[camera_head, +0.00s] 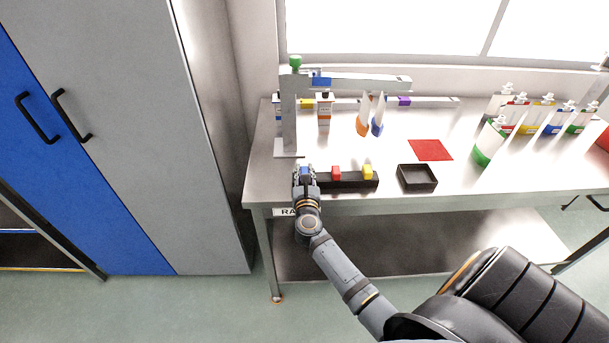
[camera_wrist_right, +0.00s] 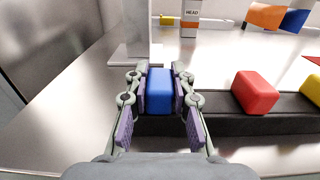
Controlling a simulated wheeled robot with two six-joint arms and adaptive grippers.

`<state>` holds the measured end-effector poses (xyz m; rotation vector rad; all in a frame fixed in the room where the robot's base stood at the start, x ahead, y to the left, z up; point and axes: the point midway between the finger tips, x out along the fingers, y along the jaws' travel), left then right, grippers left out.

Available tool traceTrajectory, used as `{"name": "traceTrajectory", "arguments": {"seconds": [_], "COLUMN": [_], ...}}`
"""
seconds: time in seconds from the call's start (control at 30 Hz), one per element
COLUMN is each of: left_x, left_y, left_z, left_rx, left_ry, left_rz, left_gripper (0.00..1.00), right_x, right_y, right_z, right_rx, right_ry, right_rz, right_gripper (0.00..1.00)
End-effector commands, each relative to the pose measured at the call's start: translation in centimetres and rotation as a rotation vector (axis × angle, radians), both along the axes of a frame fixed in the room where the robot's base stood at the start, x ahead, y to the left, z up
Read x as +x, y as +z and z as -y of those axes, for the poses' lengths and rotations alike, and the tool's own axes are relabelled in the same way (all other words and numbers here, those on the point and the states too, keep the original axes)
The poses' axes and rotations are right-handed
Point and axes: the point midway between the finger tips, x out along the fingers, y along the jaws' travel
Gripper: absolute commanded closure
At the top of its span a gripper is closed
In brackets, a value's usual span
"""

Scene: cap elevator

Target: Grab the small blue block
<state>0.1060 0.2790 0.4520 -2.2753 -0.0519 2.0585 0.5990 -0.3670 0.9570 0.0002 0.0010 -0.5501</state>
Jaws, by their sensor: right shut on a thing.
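The small blue block (camera_wrist_right: 159,92) sits at the left end of a black rack, between the two fingers of my right gripper (camera_wrist_right: 159,100). The fingers are shut on its left and right sides in the right wrist view. In the head view my right gripper (camera_head: 304,172) covers the rack's left end and hides most of the block. Whether the block rests on the rack or is slightly raised, I cannot tell. My left gripper is not in view.
On the black rack (camera_head: 350,184), a red block (camera_head: 336,173) and a yellow block (camera_head: 368,172) stand to the right. A black tray (camera_head: 417,189) and a red mat (camera_head: 430,150) lie further right. A grey stand (camera_head: 289,118) rises behind the gripper. Several bottles stand at the back right.

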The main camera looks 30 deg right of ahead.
Motion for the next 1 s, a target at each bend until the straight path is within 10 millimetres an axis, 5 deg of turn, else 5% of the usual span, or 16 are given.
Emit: {"name": "traceTrajectory", "arguments": {"seconds": [0.23,0.4,0.63,0.8,0.97,1.0], "left_x": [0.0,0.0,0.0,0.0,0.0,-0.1], "left_y": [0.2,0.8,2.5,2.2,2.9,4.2], "left_z": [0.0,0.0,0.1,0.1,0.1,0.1], "left_rx": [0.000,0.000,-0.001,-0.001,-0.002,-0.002], "left_ry": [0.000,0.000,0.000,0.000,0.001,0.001], "left_rz": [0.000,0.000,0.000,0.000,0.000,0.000], "left_gripper": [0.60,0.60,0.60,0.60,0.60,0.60], "right_x": [0.0,0.0,-4.6,-8.7,-10.8,-11.2], "right_y": [0.8,3.6,9.5,11.1,12.3,13.0], "right_z": [0.0,0.0,2.0,3.8,4.8,5.0], "right_rx": [-0.001,0.000,-0.010,-0.013,-0.007,-0.004], "right_ry": [0.000,0.000,0.005,0.008,0.006,0.003], "right_rz": [0.002,0.004,0.002,-0.006,-0.003,-0.006], "right_gripper": [1.00,1.00,1.00,1.00,1.00,1.00]}}
